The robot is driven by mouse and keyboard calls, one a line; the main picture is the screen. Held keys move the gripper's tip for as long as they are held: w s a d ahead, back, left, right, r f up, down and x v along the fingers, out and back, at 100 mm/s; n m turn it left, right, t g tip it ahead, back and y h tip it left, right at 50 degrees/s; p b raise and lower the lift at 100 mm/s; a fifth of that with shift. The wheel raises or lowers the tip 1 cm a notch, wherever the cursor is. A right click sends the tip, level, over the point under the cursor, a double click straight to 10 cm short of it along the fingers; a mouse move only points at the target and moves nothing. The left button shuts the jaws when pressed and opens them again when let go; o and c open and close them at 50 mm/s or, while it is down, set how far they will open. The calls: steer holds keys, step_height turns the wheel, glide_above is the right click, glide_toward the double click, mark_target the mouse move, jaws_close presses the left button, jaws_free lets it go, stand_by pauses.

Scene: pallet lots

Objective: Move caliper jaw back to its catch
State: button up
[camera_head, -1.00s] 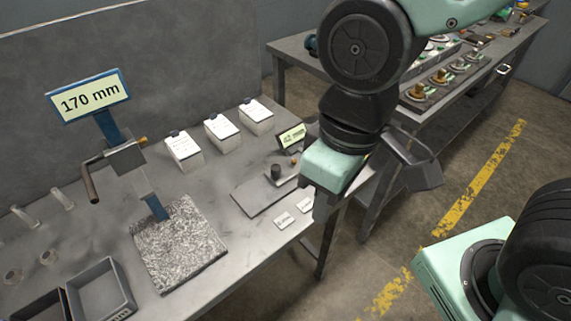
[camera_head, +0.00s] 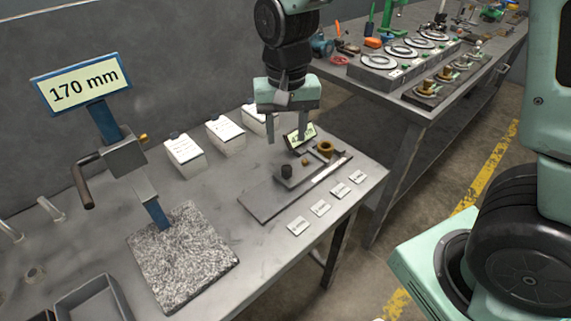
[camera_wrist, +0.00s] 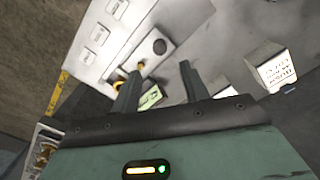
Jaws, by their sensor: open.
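A flat grey caliper (camera_head: 270,200) lies on the bench. Its jaw, a sliding block (camera_head: 292,176), carries a dark round knob (camera_head: 287,170) and a small brass knob (camera_head: 306,161). A larger brass ring-shaped piece (camera_head: 325,148), which may be the catch, sits at the far right end. My gripper (camera_head: 287,138) is open and empty above and behind the caliper, its fingers pointing down. In the wrist view, my open fingers (camera_wrist: 159,75) point towards the dark knob (camera_wrist: 160,46), apart from it. The left finger partly covers the brass parts.
A small green display (camera_head: 300,138) stands behind the caliper, close to my fingers. White tags (camera_head: 320,208) lie in front. White blocks (camera_head: 184,152) stand to the left, beside a height gauge reading 170 mm (camera_head: 84,84) on a granite plate (camera_head: 182,258). Another bench (camera_head: 425,105) stands behind.

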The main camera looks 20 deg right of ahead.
mark_target(287, 168)
step_height(287, 168, down, 10)
steer(key=shift+r+b, duration=0.25)
steer(key=shift+b, duration=0.05)
